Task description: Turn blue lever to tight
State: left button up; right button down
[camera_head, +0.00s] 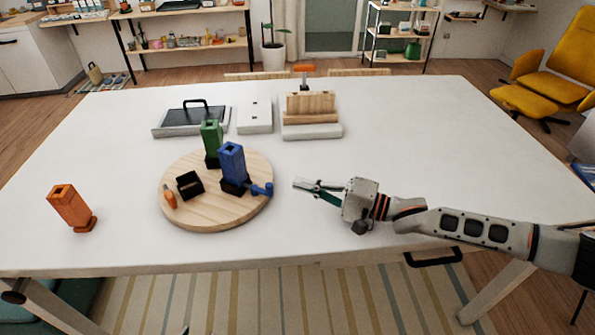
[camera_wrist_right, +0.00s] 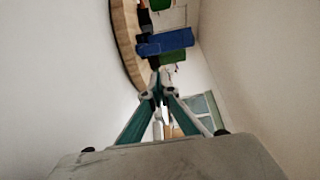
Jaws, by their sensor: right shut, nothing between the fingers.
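The blue lever (camera_head: 262,189) sticks out to the right from the foot of the upright blue block (camera_head: 232,164), which stands on a round wooden board (camera_head: 215,218). Blue parts also show in the right wrist view (camera_wrist_right: 172,41), beyond the fingertips. My right gripper (camera_head: 297,186) is shut and empty, a short way right of the lever and apart from it, pointing left. In the right wrist view its fingers (camera_wrist_right: 158,92) meet at the tips. No mark for tight is readable. My left gripper is not in view.
The board also holds a green block (camera_head: 211,138), a black block (camera_head: 189,185) and a small orange piece (camera_head: 170,200). An orange block (camera_head: 69,206) stands at left. A black-handled tray (camera_head: 190,120), white box (camera_head: 255,115) and wooden holder (camera_head: 311,108) are behind. The table's right side is clear.

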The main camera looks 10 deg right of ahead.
jog(key=s, duration=0.4)
jog(key=shift+s+d, duration=0.35)
jog(key=shift+s, duration=0.05)
jog(key=shift+s+d, duration=0.1)
jog(key=shift+s, duration=0.25)
jog(key=shift+s+r, duration=0.1)
jog(key=shift+s, duration=0.3)
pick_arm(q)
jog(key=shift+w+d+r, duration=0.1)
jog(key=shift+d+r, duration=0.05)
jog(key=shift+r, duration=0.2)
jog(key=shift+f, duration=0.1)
